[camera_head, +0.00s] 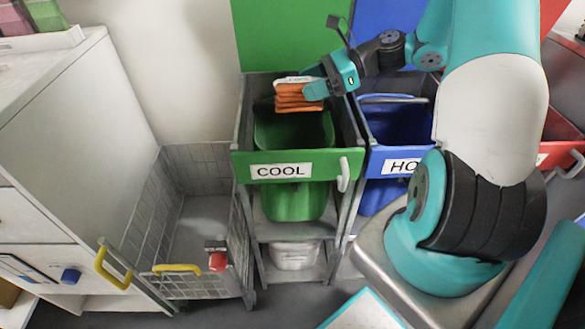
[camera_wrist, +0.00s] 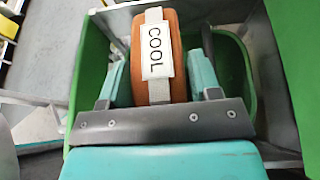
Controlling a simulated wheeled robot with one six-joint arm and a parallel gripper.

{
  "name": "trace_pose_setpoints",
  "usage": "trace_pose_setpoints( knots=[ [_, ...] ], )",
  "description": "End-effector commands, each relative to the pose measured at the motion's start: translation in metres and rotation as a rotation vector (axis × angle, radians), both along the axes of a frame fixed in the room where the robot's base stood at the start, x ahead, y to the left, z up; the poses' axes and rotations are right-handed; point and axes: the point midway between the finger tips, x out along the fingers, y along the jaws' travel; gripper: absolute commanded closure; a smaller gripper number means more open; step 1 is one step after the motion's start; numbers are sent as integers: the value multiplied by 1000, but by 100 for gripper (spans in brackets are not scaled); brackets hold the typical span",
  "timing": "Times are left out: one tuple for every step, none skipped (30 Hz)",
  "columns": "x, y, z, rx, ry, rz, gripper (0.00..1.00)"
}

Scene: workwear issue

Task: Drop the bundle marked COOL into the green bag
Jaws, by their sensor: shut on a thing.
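My gripper (camera_head: 316,83) is shut on an orange folded bundle (camera_head: 297,97) with a white band. In the wrist view the bundle (camera_wrist: 152,82) sits between the two teal fingers (camera_wrist: 158,85), and its white label reads COOL. The gripper holds the bundle above the open green bag (camera_head: 268,135), which hangs in a grey frame behind a green front panel labelled COOL (camera_head: 281,171). In the wrist view the green bag (camera_wrist: 246,70) surrounds the bundle from below. The bag's bottom is partly hidden by the bundle and gripper.
A blue bag (camera_head: 400,122) in a similar frame stands just right, its label partly hidden by my arm. A wire cart (camera_head: 192,160) with yellow handles stands left, beside a white cabinet (camera_head: 70,130). A red panel (camera_head: 558,153) shows at far right.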

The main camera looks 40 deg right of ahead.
Motion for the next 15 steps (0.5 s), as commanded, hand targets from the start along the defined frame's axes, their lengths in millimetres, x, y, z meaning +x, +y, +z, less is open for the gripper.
trace_pose_setpoints(
  knots=[
    [0, 0, 1, 1, -1, 0, 70],
    [0, 0, 1, 1, -1, 0, 40],
    [0, 0, 1, 1, -1, 0, 31],
    [0, 0, 1, 1, -1, 0, 24],
    [0, 0, 1, 1, -1, 0, 18],
    [0, 0, 1, 0, 0, -1, 13],
    [0, 0, 1, 0, 0, -1, 13],
    [0, 0, 0, 0, 0, -1, 13],
    [0, 0, 0, 0, 0, 0, 13],
    [0, 0, 0, 0, 0, 0, 13],
    [0, 0, 0, 0, 0, 0, 13],
    [0, 0, 0, 0, 1, 0, 13],
    [0, 0, 0, 0, 1, 0, 13],
    [0, -1, 0, 0, 0, -1, 13],
    [-1, -2, 1, 0, 0, -2, 13]
  ],
)
